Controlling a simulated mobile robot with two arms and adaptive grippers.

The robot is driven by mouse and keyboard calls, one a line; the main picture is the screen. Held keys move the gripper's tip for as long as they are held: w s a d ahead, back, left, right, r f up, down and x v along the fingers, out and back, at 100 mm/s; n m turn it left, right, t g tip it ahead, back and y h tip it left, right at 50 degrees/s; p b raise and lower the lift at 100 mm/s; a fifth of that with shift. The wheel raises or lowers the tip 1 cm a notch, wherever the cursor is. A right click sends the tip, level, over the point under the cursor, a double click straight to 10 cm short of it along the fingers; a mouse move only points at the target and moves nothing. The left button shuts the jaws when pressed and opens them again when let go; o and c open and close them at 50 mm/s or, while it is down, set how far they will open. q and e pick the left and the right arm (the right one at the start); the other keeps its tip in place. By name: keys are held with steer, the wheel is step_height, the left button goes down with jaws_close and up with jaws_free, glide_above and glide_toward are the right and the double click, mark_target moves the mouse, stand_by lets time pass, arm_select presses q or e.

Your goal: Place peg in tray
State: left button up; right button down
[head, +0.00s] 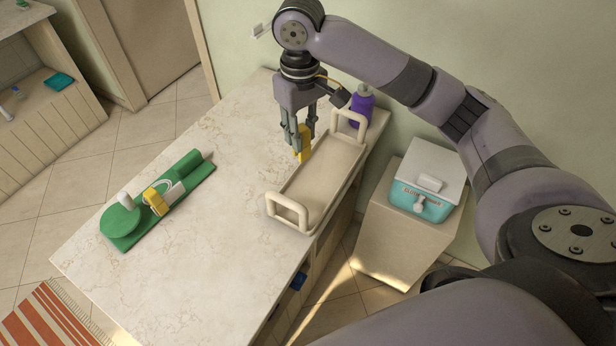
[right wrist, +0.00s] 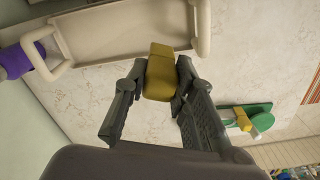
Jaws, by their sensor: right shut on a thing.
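My right gripper (head: 298,136) is shut on a yellow peg (head: 305,144), which hangs upright, pointing down at the left long edge of the cream tray (head: 318,192). In the right wrist view the yellow peg (right wrist: 159,76) sits between the two fingers of the gripper (right wrist: 161,80), and its far end overlaps the rim of the tray (right wrist: 115,37). I cannot tell its exact height over the counter. The tray has a raised loop handle at each end, and its visible floor is bare. My left gripper is not in view.
A green stand (head: 125,221) with another yellow block (head: 156,202) and a white part lies on the marble counter (head: 215,250). A purple bottle (head: 362,104) stands behind the tray's far handle. A teal box with white lid (head: 425,190) stands off the counter, right. The counter's middle is clear.

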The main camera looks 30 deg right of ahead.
mark_target(304, 159)
steer(key=f, duration=0.7)
steer(key=shift+s+d+f+p, duration=0.1)
steer(key=shift+s+p, duration=0.2)
steer(key=shift+s, duration=0.05)
step_height(304, 159, down, 10)
steer(key=shift+w+p, duration=0.15)
steer(key=shift+p, duration=0.25)
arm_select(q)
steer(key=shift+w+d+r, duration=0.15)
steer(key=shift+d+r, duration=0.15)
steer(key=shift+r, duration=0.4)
arm_select(e)
steer(key=shift+f, duration=0.3)
steer(key=c, duration=1.3)
jaws_free()
steer(key=shift+c, duration=0.2)
